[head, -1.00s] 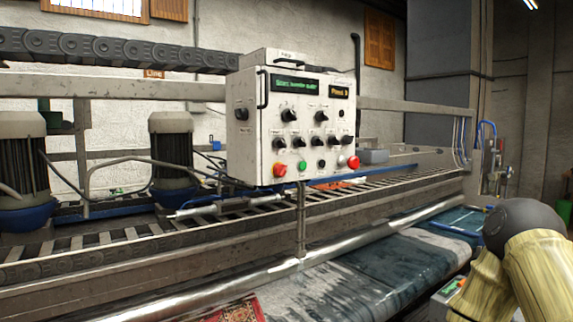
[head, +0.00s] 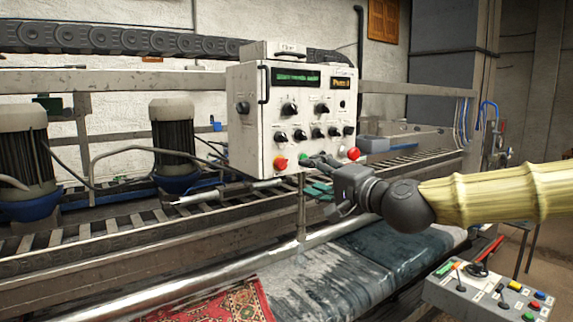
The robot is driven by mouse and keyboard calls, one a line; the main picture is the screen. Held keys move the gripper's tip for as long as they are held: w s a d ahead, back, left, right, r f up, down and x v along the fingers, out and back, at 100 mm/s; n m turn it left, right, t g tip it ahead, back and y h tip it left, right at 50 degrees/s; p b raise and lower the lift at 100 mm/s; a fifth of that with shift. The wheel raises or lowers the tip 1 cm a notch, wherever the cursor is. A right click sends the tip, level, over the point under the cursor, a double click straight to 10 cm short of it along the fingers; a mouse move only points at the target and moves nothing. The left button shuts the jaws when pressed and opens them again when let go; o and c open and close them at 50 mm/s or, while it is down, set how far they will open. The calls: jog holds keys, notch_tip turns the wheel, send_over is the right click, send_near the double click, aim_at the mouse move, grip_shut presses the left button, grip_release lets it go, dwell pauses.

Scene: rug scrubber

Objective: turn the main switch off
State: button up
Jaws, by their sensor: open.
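A white control box (head: 262,135) stands above the conveyor. Its front has several black rotary knobs, two small displays, and a bottom row of buttons. An orange-red knob (head: 280,162) sits at the lower left and a red mushroom button (head: 354,153) at the lower right. A black knob (head: 242,107) is on the box's left side face. The labels are too small to read, so I cannot tell which control is the main switch. My gripper (head: 316,176) is open and empty at the box's lower edge, overlapping the green button and parts nearby. I cannot tell whether it touches the box.
A roller conveyor (head: 110,215) and rail run behind and below the box. Two motors, one of them here (head: 172,140), stand at left. A red patterned rug (head: 235,303) lies at the front. A second small panel (head: 487,295) with coloured buttons is at lower right.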

aim_at(286, 166)
jog(key=p+x, duration=0.4)
jog(key=x, duration=0.6)
jog(key=shift+w+a+r, duration=0.15)
jog(key=shift+w+a, duration=0.05)
jog(key=shift+w, duration=0.1)
jog(key=shift+c, duration=0.3)
jog(key=c, duration=1)
